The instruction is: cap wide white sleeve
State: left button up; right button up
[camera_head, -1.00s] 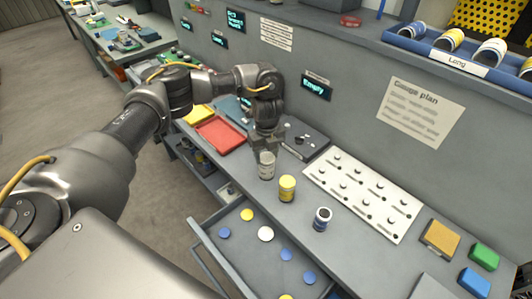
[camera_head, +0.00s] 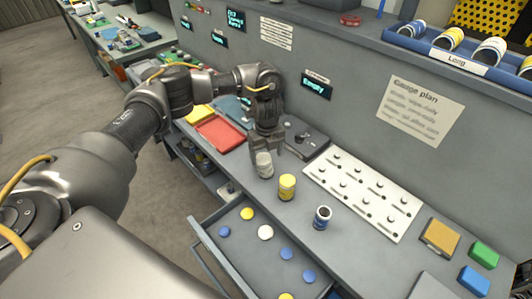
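In the open drawer lie a white cap (camera_head: 265,233), a yellow cap (camera_head: 247,214) and several blue caps (camera_head: 286,253). My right gripper does not show.
A white board with pegs (camera_head: 362,195) lies right of the sleeves. A dark fixture (camera_head: 303,138) and a red tray (camera_head: 220,133) are near the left gripper. The drawer (camera_head: 212,246) sticks out below the bench. Coloured blocks (camera_head: 484,256) sit at the right.

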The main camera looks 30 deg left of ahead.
pick_arm(q)
jog(key=shift+r, duration=0.25)
notch_tip(320, 180, up, 10)
jog(key=shift+r+b, duration=0.15)
jog(key=shift+b, duration=0.25)
dwell(0.5)
